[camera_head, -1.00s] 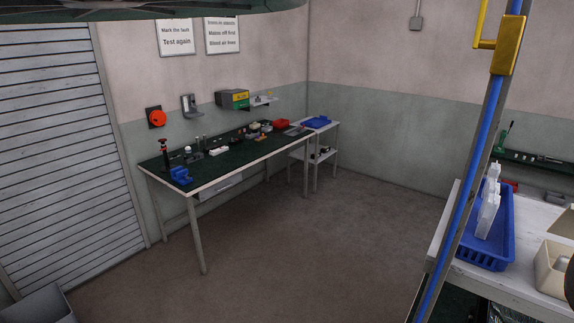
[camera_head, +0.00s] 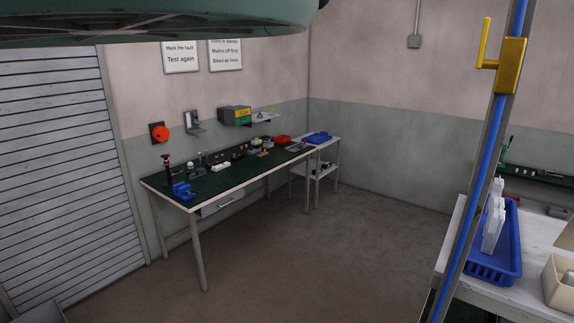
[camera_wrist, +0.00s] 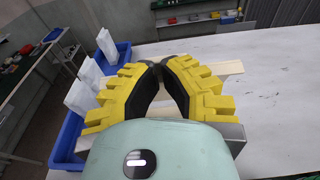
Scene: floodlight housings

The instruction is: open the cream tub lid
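The cream tub (camera_head: 560,287) stands on the white bench at the right edge of the head view, partly cut off. A cream flap (camera_head: 567,236), seemingly its lid, shows tilted above the far side. In the wrist view my gripper (camera_wrist: 158,67) has yellow fingers with black inner pads. The fingertips are nearly together, with a narrow dark gap. A cream strip (camera_wrist: 227,68) shows behind the fingers, and they hide most of what lies beneath. I cannot tell whether anything is between the tips. My gripper is not in the head view.
A blue tray (camera_head: 497,266) with upright white pieces stands left of the tub, and blue bins (camera_wrist: 68,138) show in the wrist view. A yellow-handled post (camera_head: 509,66) rises in front. The white bench (camera_wrist: 275,95) is clear to the right.

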